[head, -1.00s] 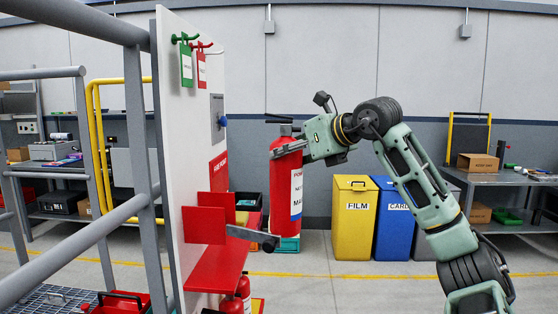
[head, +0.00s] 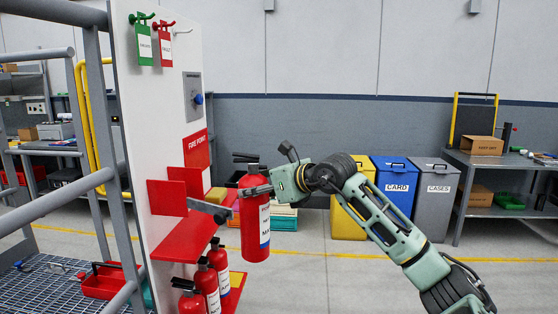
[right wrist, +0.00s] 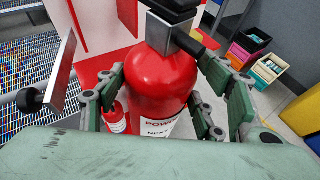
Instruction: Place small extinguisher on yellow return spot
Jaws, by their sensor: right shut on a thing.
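A red extinguisher (head: 254,215) with a white label is held upright by my right gripper (head: 257,190), to the right of the red shelf on the white fire point board. The right wrist view shows the same extinguisher (right wrist: 165,85) between the green fingers of my right gripper (right wrist: 172,90). Several smaller extinguishers (head: 207,284) stand low beside the board. My left gripper is not in view.
Grey railings (head: 110,150) stand at left. Yellow, blue and grey bins (head: 436,200) line the back wall. Floor at centre right is clear.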

